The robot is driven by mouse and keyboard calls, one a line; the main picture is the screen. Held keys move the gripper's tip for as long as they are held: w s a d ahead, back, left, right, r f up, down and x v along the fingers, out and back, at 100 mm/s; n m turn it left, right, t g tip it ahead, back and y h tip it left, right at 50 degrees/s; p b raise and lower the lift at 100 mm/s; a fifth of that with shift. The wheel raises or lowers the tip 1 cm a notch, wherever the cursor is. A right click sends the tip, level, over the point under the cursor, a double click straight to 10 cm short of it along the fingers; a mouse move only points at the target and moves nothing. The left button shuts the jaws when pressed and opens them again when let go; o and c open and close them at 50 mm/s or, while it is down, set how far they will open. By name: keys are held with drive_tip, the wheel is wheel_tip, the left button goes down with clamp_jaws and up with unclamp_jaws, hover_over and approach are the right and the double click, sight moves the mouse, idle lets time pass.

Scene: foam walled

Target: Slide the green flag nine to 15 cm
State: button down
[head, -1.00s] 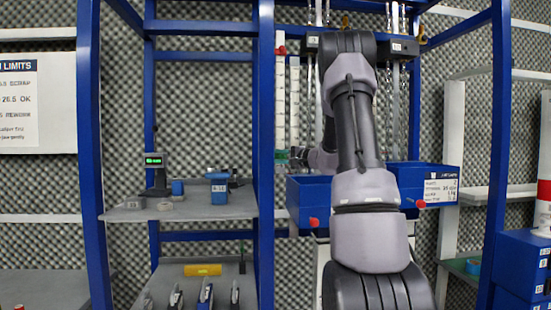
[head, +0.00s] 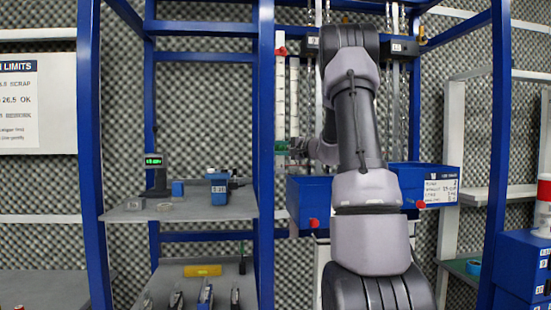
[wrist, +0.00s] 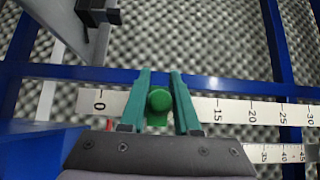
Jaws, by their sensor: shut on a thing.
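The green flag shows in the wrist view as a round green knob (wrist: 159,99) between my gripper's two teal fingers. My gripper (wrist: 160,78) is shut on it. The flag sits over a white scale strip (wrist: 234,112) between the marks 0 and 15; its exact reading is hidden by the fingers. In the head view the scale (head: 281,100) stands upright beside the blue post, and my gripper (head: 283,147) is at its lower part, with a bit of green at the tip.
A second scale strip (wrist: 272,153) runs beside the first. A red flag (head: 281,51) sits near the top of the scale. Blue bins (head: 309,200) stand just below my gripper. A blue post (head: 264,120) is close on the left, with a shelf (head: 180,210) beyond it.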

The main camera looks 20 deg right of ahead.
wheel_tip(320, 180, up, 7)
drive_tip(key=shift+f, duration=0.2)
drive_tip(key=c, duration=0.6)
unclamp_jaws()
drive_tip(key=shift+s+d, duration=0.1)
drive_tip(key=v, duration=1)
drive_tip(key=shift+s+d, duration=0.1)
drive_tip(key=shift+s, duration=0.2)
drive_tip(key=shift+s+d, duration=0.1)
